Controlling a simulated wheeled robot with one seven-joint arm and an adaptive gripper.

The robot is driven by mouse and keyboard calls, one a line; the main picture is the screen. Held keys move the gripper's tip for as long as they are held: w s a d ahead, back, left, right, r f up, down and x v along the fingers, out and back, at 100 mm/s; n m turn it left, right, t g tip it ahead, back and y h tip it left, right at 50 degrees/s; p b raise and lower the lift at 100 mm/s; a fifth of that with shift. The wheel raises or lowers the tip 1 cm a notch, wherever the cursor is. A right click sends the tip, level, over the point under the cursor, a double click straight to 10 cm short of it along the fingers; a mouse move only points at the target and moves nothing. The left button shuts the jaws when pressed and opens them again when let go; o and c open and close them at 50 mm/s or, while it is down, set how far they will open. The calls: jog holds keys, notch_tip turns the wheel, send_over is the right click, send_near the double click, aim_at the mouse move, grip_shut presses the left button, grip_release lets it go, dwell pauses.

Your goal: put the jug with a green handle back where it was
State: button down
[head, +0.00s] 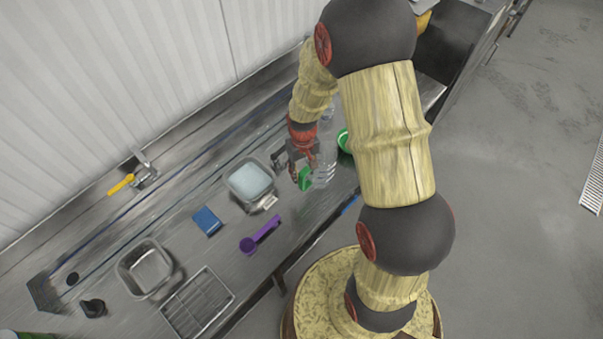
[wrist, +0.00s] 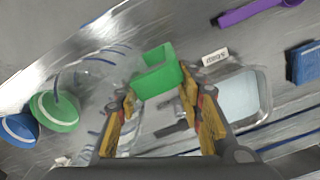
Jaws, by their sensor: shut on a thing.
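The clear jug has a green handle (head: 304,180), and its see-through body (head: 325,174) lies to the right of the handle in the head view. In the wrist view the green handle (wrist: 158,72) is between the tips of the yellow fingers, with faint blue marks on the clear body to its left. My gripper (wrist: 158,92) is shut on the handle; in the head view my gripper (head: 297,168) is over the right part of the counter. I cannot tell whether the jug's base touches the counter.
A metal pan with pale contents (head: 250,181) and a small label (wrist: 215,57) are close by. A blue block (head: 207,221) and purple scoop (head: 260,236) lie left. A green round item (head: 345,140) is beyond the jug. An empty pan (head: 145,268) and wire rack (head: 197,303) are further left.

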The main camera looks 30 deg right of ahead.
jog(key=shift+w+d+f+p, duration=0.15)
jog(key=shift+w+f, duration=0.15)
jog(key=shift+f, duration=0.6)
jog(key=shift+w+f+p, duration=0.1)
jog(key=shift+w+f, duration=0.25)
jog(key=shift+f, duration=0.55)
jog(key=shift+w+d+f+p, duration=0.15)
jog(key=shift+w+f, duration=0.15)
jog(key=shift+f, duration=0.6)
jog(key=shift+f, duration=0.2)
jog(key=c, duration=1.2)
grip_release()
jog(key=shift+o, duration=0.2)
jog(key=shift+r, duration=0.1)
